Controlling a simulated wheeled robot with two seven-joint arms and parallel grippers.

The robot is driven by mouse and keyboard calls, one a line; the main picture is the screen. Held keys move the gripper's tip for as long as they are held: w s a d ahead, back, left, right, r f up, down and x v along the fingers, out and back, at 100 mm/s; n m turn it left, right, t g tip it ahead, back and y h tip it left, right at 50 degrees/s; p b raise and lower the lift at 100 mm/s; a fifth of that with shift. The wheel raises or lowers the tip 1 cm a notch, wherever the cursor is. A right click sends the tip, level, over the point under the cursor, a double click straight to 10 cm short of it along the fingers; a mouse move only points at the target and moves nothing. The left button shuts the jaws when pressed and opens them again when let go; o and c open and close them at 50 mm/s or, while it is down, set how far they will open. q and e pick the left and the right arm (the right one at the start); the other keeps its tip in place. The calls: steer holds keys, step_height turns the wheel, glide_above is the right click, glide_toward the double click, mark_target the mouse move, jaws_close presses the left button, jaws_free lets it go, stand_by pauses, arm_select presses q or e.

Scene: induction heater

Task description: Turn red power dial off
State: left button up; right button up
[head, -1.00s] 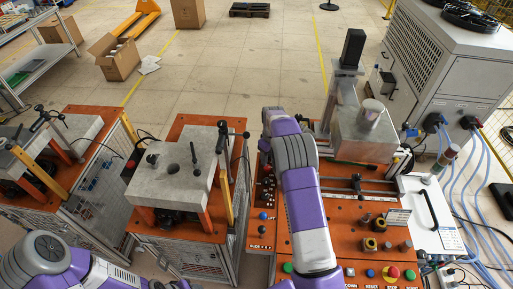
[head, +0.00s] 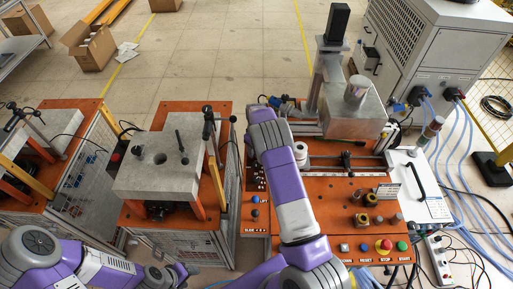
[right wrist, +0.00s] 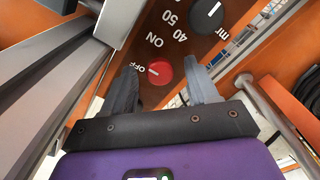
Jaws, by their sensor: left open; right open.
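The red power dial (right wrist: 161,73) shows in the right wrist view on an orange panel with ON and OFF printed beside it. Its white mark is on its left side, near the word OFF. My right gripper (right wrist: 161,70) is open, with one finger on each side of the dial; I cannot tell whether they touch it. In the head view my right arm reaches over the orange heater bench (head: 335,215) and its gripper is hidden. My left gripper (head: 174,275) is only partly in view at the bottom edge, apart from the benches.
A black dial (right wrist: 207,14) sits above the red one. A metal profile (right wrist: 50,95) runs close on the left. In the head view a grey block (head: 160,165) on another bench stands left of my right arm, and a white cabinet (head: 440,60) stands at the right.

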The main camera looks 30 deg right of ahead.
steer(key=shift+w, duration=0.1)
steer(key=shift+c, duration=0.4)
steer(key=c, duration=0.9)
steer(key=n+b, duration=0.2)
steer(key=shift+f+n+b, duration=0.25)
steer(key=shift+n+b, duration=0.05)
steer(key=shift+b, duration=0.05)
steer(key=shift+c, duration=0.3)
steer(key=shift+r+n+b, duration=0.2)
steer(key=shift+n+b, duration=0.35)
steer(key=shift+n, duration=0.45)
steer(key=o, duration=1)
steer(key=shift+o, duration=0.2)
steer(key=shift+r, duration=0.15)
